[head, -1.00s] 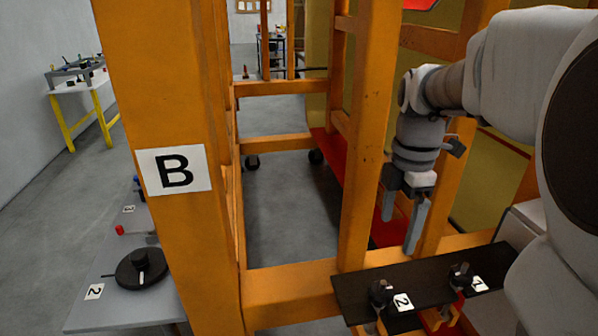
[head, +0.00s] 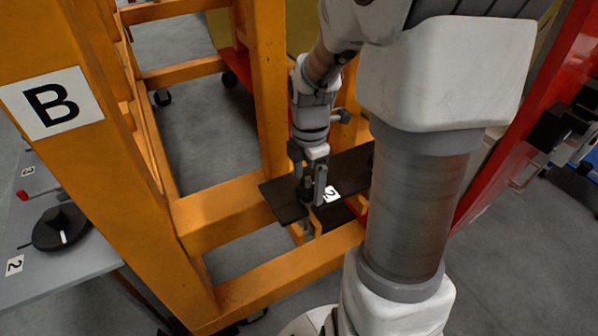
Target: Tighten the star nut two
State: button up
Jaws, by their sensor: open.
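Star nut two (head: 306,188) is a small dark knob on a dark plate (head: 285,203), beside a white label marked 2 (head: 331,194). The plate is fixed to the orange frame. My gripper (head: 310,196) points down right at this nut, with its open fingers around or just beside the knob. I cannot tell whether the fingers touch it. The fingers partly hide the nut. The other nut, labelled 1, is hidden behind my arm.
Orange frame posts and beams (head: 225,205) surround the plate, one post bearing a B label (head: 52,102). A grey table (head: 70,260) with a black round part (head: 61,228) stands at the left. A red structure (head: 525,110) rises at the right.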

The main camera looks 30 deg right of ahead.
jog(key=shift+f, duration=0.3)
jog(key=c, duration=1.4)
